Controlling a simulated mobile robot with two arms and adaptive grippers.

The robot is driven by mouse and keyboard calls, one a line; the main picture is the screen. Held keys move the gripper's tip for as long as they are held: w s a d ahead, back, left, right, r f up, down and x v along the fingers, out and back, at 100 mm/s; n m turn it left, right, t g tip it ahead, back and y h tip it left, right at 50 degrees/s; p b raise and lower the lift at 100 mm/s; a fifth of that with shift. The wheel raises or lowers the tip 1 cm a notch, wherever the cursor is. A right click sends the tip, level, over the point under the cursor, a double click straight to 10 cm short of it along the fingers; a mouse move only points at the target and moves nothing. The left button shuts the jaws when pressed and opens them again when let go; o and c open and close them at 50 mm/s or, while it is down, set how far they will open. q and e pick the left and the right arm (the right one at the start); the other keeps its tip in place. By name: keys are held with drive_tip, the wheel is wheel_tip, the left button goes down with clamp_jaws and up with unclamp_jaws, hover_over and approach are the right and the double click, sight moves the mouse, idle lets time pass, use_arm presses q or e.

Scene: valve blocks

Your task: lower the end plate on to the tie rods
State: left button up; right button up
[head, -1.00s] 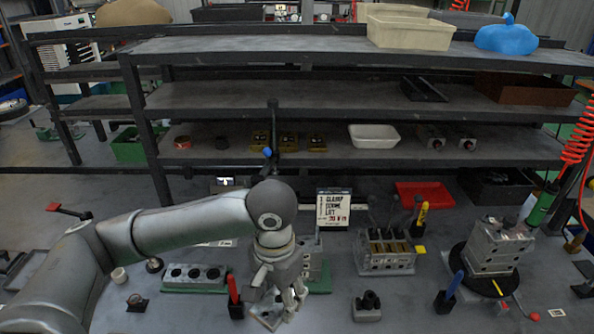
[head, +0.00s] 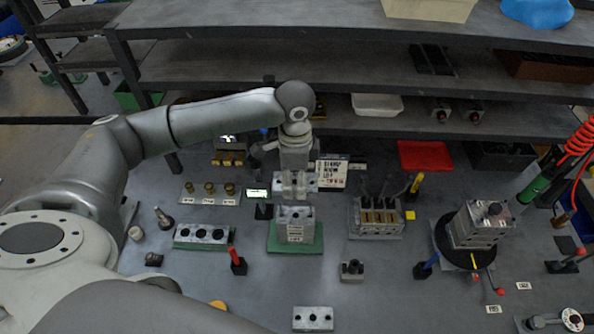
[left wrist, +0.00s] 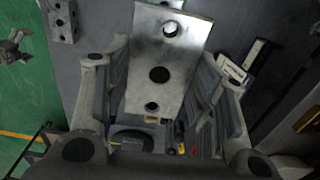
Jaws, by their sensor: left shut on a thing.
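The end plate (head: 307,182) is a pale metal plate held in my left gripper (head: 293,188). In the left wrist view the end plate (left wrist: 160,45) shows several round holes and sits between the two fingers of my left gripper (left wrist: 158,95). In the head view it is above a grey valve block stack (head: 296,227) on a green mat (head: 284,246). I cannot tell how wide the gap is. The tie rods are too small or hidden to make out. My right gripper is not in view.
A second block with several levers (head: 377,219) stands to the right. A block stack (head: 478,226) stands on a black turntable (head: 444,240) further right. A holed block (head: 203,235) lies left. A red marker holder (head: 238,264) and a holed plate (head: 313,318) are nearer.

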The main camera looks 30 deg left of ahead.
sight(295, 182)
use_arm(q)
drive_tip(key=shift+r, duration=0.1)
drive_tip(key=shift+f, duration=0.7)
wheel_tip(295, 182, down, 2)
drive_tip(key=shift+f+b, duration=0.15)
drive_tip(key=shift+b, duration=0.45)
wheel_tip(295, 182, down, 2)
drive_tip(key=shift+f+b, duration=0.15)
drive_tip(key=shift+b, duration=0.15)
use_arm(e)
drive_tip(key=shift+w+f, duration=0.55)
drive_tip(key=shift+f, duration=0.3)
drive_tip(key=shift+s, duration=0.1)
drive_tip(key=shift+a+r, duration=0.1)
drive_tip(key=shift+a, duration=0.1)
